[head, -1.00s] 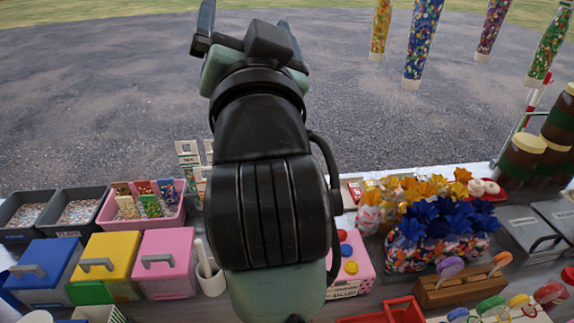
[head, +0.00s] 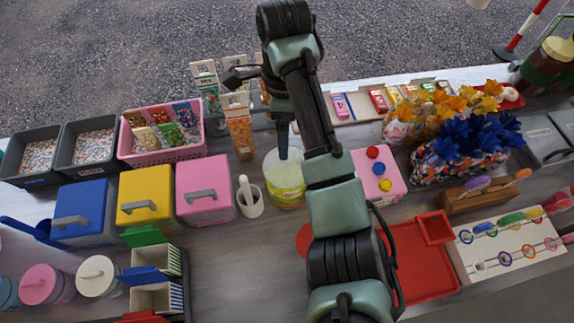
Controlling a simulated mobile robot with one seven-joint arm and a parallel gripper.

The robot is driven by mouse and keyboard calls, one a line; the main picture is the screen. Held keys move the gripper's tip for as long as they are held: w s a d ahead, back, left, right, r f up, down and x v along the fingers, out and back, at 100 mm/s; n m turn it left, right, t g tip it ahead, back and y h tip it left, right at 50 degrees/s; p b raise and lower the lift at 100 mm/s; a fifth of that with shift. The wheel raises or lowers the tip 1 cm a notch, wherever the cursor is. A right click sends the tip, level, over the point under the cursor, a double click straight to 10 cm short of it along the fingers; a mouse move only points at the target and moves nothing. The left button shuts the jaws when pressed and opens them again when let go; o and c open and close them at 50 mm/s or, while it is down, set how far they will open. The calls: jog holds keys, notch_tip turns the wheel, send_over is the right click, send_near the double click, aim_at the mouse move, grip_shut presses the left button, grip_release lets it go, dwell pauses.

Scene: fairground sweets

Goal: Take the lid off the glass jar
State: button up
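A clear glass jar (head: 286,192) with yellow-green contents stands upright on the counter, just left of my arm. Its top looks pale and translucent; I cannot tell whether a lid sits on it. My gripper (head: 283,150) points down at the top of the jar. One dark finger shows there, overlapping the jar's upper part; I cannot tell whether it touches. The other finger is not clearly seen, so its opening is unclear. A flat red round thing (head: 303,238) lies near the jar, partly hidden by my arm; I cannot tell what it is.
A white mortar with pestle (head: 249,203) and a pink box (head: 202,192) stand close left of the jar. Tall candy boxes (head: 239,132) stand behind it. A pink block with coloured knobs (head: 381,185) and a red tray (head: 425,270) are to the right.

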aim_at(287, 163)
notch_tip(287, 163, down, 4)
jog(key=shift+r+b, duration=0.15)
jog(key=shift+b, duration=0.95)
jog(key=f, duration=0.2)
jog(key=f+p, duration=0.1)
jog(key=f, duration=0.1)
jog(key=f+p, duration=0.1)
jog(key=f, duration=0.2)
jog(key=shift+w+d+f, duration=0.1)
jog(key=shift+w+d, duration=0.1)
jog(key=shift+d, duration=0.05)
jog(key=shift+s, duration=0.15)
grip_shut()
